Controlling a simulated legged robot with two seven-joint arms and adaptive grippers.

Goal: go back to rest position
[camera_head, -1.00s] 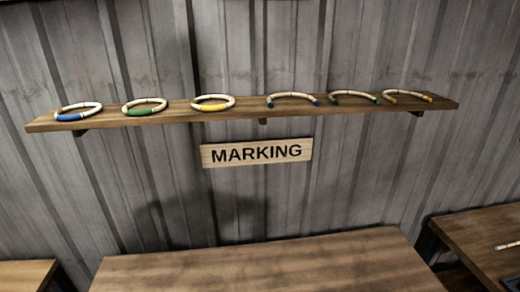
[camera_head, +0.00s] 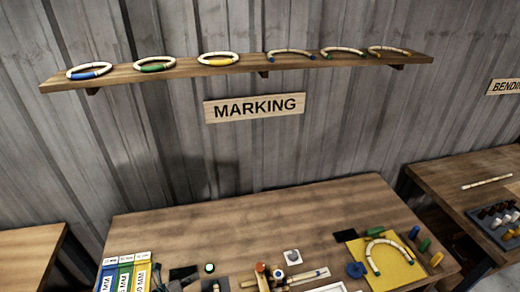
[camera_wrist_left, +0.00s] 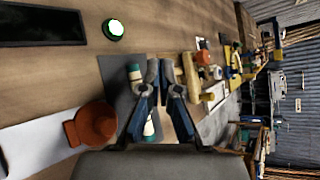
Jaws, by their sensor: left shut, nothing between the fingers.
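My left gripper (camera_wrist_left: 160,78) shows in the left wrist view, above the marking table, with its two dark fingers pointing away from the camera. It is shut and empty. A green and white cylindrical piece (camera_wrist_left: 149,128) shows behind the fingers, on or over a grey mat (camera_wrist_left: 116,76). I cannot make out the left gripper clearly in the head view. My right gripper is not in view.
The marking table (camera_head: 270,220) holds a green-lit button (camera_head: 210,268), a yellow board (camera_head: 395,270) with a curved rattan piece (camera_head: 374,259), and colored strips (camera_head: 125,275). A wall shelf (camera_head: 300,64) carries several rings and arcs. Another table (camera_head: 440,180) stands right.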

